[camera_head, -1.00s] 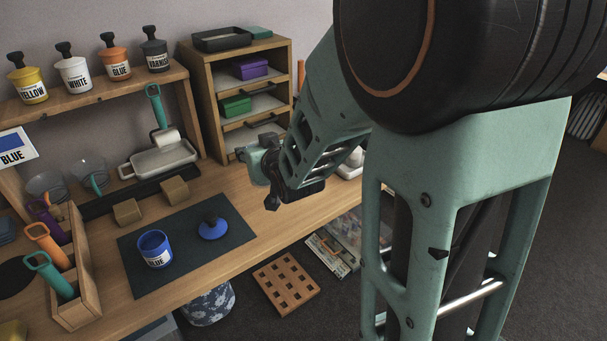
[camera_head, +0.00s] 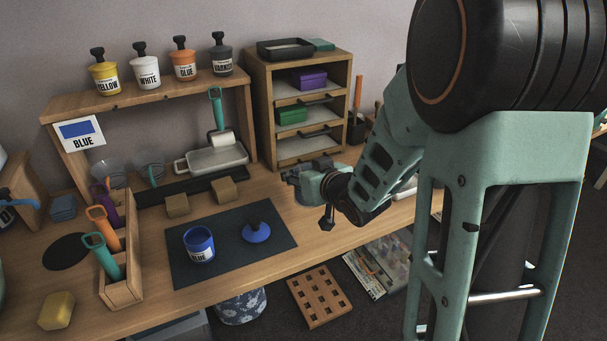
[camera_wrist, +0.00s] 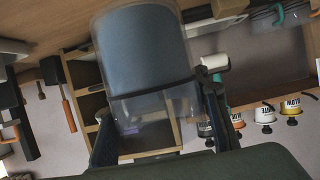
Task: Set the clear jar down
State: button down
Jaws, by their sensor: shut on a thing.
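A clear jar (camera_wrist: 155,108) fills the middle of the wrist view, which shows the room upside down. A blue-grey mass (camera_wrist: 145,50) shows inside it. My gripper (camera_wrist: 165,120) is shut on the jar, with a dark finger on each side. In the head view my gripper (camera_head: 312,184) is over the right part of the bench (camera_head: 275,268), in front of the drawer unit. The held jar is hard to make out there, and any gap beneath it cannot be told.
A dark mat (camera_head: 225,268) holds a blue paint pot (camera_head: 199,245) and its blue stopper lid (camera_head: 257,232). Two wooden blocks (camera_head: 177,205) and a roller tray (camera_head: 217,160) stand behind. Clear cups (camera_head: 108,173) are at left, near a tool caddy (camera_head: 122,290). The drawer unit (camera_head: 256,115) stands behind.

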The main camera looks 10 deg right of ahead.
jog(key=w+d+f+b, duration=0.1)
jog(key=f, duration=0.1)
jog(key=w+d+f+b, duration=0.1)
jog(key=w+f, duration=0.1)
jog(key=w+d+f+b, duration=0.1)
jog(key=f, duration=0.1)
jog(key=shift+w, duration=0.25)
jog(key=shift+w+d+f+b, duration=0.1)
jog(key=shift+w+f+b, duration=0.05)
jog(key=shift+f+b, duration=1.3)
jog(key=shift+f, duration=0.3)
jog(key=shift+f, duration=0.15)
jog(key=c, duration=1.1)
grip_release()
